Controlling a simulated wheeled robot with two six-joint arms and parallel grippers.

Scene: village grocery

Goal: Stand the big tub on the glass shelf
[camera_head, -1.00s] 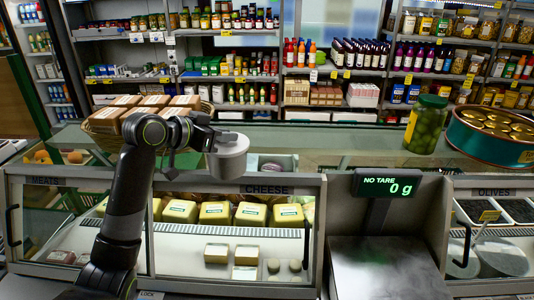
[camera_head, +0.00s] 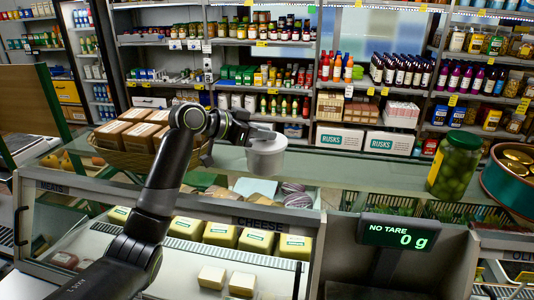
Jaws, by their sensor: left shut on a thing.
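A white tub (camera_head: 267,155) with a rim at its top is held upright by my left gripper (camera_head: 253,133). The gripper reaches in from the left and is shut at the tub's upper part. The tub is over the glass shelf (camera_head: 335,172) on top of the cheese counter. I cannot tell whether its base touches the glass. My right gripper is not in view.
A basket of brown boxes (camera_head: 122,137) stands left of my arm on the counter top. A jar of olives (camera_head: 455,165) and a green round tin (camera_head: 508,180) stand at the right. The glass between tub and jar is clear. A scale display (camera_head: 392,232) rises in front.

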